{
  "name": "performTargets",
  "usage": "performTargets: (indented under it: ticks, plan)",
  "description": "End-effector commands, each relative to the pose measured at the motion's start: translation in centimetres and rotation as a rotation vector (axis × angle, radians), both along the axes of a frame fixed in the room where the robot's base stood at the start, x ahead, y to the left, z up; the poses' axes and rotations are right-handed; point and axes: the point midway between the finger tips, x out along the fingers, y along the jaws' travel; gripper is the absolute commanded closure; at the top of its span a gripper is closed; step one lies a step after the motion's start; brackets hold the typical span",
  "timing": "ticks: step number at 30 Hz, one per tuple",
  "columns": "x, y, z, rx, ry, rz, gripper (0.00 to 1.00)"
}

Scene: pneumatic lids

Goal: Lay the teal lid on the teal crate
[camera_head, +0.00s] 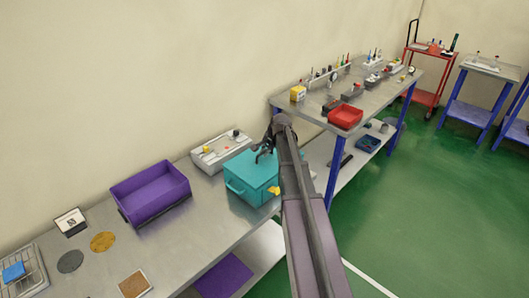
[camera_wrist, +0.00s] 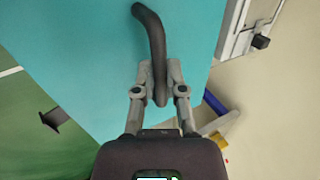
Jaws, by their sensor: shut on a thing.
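The teal lid (camera_head: 250,168) lies over the top of the teal crate (camera_head: 247,196) on the near steel bench. It looks flat and about level with the rim, but I cannot tell whether it rests fully on the crate. My gripper (camera_head: 266,146) is above the lid. In the wrist view, my gripper (camera_wrist: 160,88) is shut on the lid's dark curved handle (camera_wrist: 150,28), with the teal lid (camera_wrist: 85,60) filling much of the picture. My arm hides the crate's right side in the head view.
An open purple crate (camera_head: 152,213) stands to the left on the bench (camera_head: 185,252). A grey panel box (camera_head: 212,157) is behind the teal crate. A purple flat piece (camera_head: 224,275) lies on the shelf below. A second bench (camera_head: 318,103) with a red tray (camera_head: 345,118) stands beyond.

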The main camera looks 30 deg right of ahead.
Motion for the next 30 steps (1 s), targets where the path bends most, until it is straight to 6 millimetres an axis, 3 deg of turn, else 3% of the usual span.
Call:
performTargets:
  ticks: [28,29,30]
  plan:
    - [0.00,0.00,-0.57,0.000,0.000,0.000,1.00]
    - [0.00,0.00,-0.57,0.000,0.000,0.000,0.76]
    - [0.00,0.00,-0.57,0.000,0.000,0.000,0.64]
